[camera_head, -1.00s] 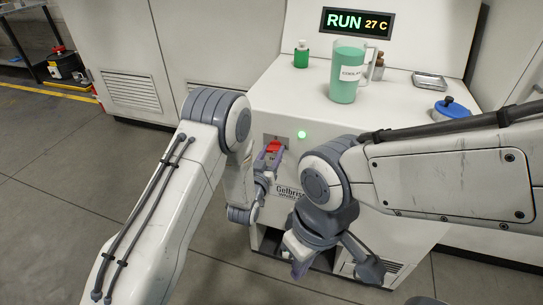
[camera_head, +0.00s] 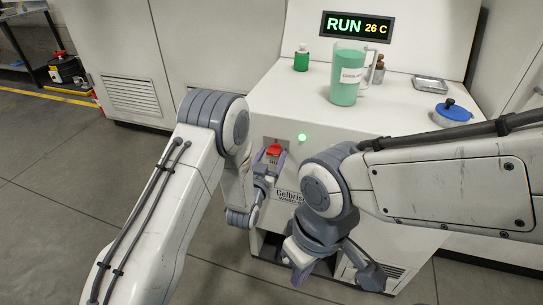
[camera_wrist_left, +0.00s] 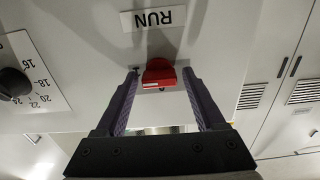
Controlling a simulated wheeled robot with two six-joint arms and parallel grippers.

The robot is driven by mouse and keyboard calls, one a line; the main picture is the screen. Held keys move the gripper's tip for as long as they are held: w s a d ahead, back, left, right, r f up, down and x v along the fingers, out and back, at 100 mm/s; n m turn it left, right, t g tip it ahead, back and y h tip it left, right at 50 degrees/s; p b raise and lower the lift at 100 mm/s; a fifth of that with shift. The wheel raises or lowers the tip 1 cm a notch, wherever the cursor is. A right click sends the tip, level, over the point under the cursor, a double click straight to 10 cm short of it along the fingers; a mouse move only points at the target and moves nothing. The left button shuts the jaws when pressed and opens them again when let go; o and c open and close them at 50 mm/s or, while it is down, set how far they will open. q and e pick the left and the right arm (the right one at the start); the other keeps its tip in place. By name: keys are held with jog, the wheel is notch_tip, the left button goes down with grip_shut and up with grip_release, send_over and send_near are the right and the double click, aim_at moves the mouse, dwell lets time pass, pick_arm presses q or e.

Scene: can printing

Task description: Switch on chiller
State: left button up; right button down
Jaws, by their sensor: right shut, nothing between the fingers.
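The chiller (camera_head: 375,125) is a white cabinet with a sloped back panel. Its display (camera_head: 357,25) reads RUN 26 C, and a green lamp (camera_head: 302,138) glows on its front. A red switch (camera_head: 273,150) sits on a plate left of the lamp. In the left wrist view the red switch (camera_wrist_left: 159,73) stands beside an upside-down RUN label (camera_wrist_left: 153,19). My left gripper (camera_wrist_left: 160,80) is open, with its fingertips on either side of the switch and a visible gap at each side. My right gripper (camera_head: 298,272) is shut and empty, low before the cabinet.
A jug of green coolant (camera_head: 346,78), a green bottle (camera_head: 301,60), a metal tray (camera_head: 430,84) and a blue-lidded pot (camera_head: 453,111) stand on the chiller top. A temperature dial (camera_wrist_left: 14,84) is near the switch. Grey floor is open at left.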

dwell(0.3)
pick_arm(q)
jog(key=v, duration=1)
jog(key=shift+s+b, duration=0.2)
jog(key=shift+b, duration=0.25)
jog(key=shift+r, duration=0.1)
jog(key=s+d+r+m+g+y, duration=0.1)
jog(key=s+d+r+g, duration=0.1)
jog(key=s+d+g, duration=0.45)
jog(key=s+a+r+m+g+y, duration=0.1)
jog(key=s+a+r+g, duration=0.2)
jog(key=s, duration=0.5)
jog(key=s+a+r+m+g+y, duration=0.1)
jog(key=s+a+g, duration=0.1)
jog(key=s+g, duration=0.35)
jog(key=s+a+r+g+y, duration=0.1)
jog(key=s+a+r+g, duration=0.15)
jog(key=s, duration=0.65)
notch_tip(320, 180, up, 14)
jog(key=p, duration=1.5)
jog(key=shift+s+a+y, duration=0.3)
jog(key=shift+s+a, duration=0.05)
jog(key=shift+s, duration=0.05)
